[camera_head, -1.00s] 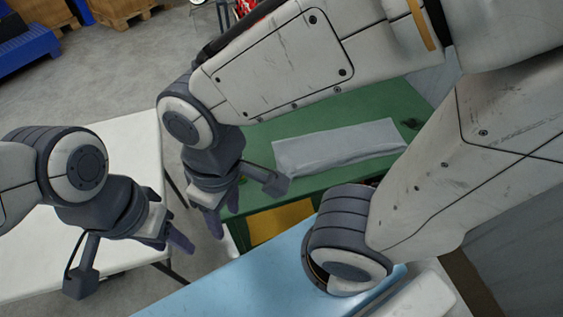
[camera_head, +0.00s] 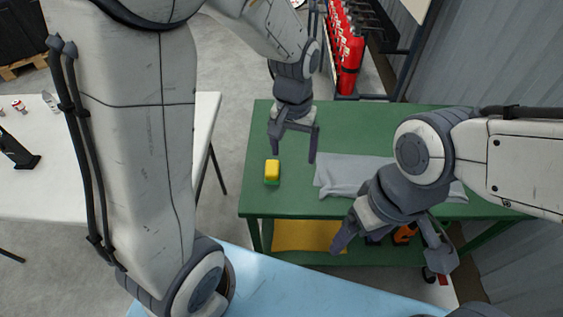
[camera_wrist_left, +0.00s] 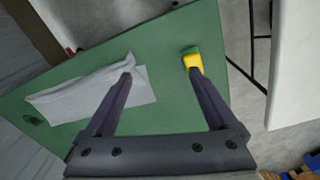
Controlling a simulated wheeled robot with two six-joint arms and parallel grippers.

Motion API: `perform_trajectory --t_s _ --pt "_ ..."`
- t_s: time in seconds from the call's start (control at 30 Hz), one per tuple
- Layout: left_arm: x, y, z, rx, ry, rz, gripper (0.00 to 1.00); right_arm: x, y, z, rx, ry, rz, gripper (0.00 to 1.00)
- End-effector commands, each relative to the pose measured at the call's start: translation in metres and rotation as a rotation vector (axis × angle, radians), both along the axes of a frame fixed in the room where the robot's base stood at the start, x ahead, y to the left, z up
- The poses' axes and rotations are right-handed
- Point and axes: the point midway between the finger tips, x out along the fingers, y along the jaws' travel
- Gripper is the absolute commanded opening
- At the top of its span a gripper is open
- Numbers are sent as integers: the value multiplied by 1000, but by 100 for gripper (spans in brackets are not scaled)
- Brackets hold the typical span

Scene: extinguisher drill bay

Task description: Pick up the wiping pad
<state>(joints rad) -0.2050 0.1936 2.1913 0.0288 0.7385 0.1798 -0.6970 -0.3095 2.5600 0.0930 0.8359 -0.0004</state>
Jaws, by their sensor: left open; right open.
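The wiping pad, a small yellow block with a green underside (camera_head: 272,172), sits on the green table near its left edge. My left gripper (camera_head: 294,158) is open and empty over the table, with its fingers pointing down, above and slightly right of the pad. In the left wrist view the pad (camera_wrist_left: 191,60) shows just beyond the tip of the right-hand finger of my left gripper (camera_wrist_left: 161,73). Nothing is between the fingers. My right gripper (camera_head: 392,243) is open and empty at the table's front right edge.
A grey folded cloth (camera_head: 335,174) lies on the green table (camera_head: 300,202), right of the pad. A yellow item (camera_head: 305,236) is on the lower shelf. Red extinguishers (camera_head: 350,60) stand behind. A white table (camera_head: 205,125) is left, and a light blue surface (camera_head: 290,285) is in front.

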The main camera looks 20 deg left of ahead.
Motion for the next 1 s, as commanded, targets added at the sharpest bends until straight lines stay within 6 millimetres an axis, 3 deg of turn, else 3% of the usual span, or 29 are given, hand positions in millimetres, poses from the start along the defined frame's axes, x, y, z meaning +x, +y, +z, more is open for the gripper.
perform_trajectory --t_s 0.03,0.1,0.2,0.3,0.53,0.77,1.0 --pt "19 22 -23 7 11 86 91 0 0 -10 0 0 0 85" --pt "39 45 -40 13 14 170 91 0 0 -14 0 0 0 85" --pt "54 69 -56 19 18 249 91 0 0 -17 0 0 0 85" --pt "60 79 -70 21 19 285 91 0 0 -19 0 0 0 85" --pt "60 79 -105 21 20 288 91 0 0 -21 0 0 0 85" --pt "59 77 -122 21 19 285 91 0 0 -21 0 0 0 85" --pt "55 73 -158 21 20 284 91 0 0 -21 0 0 0 85"
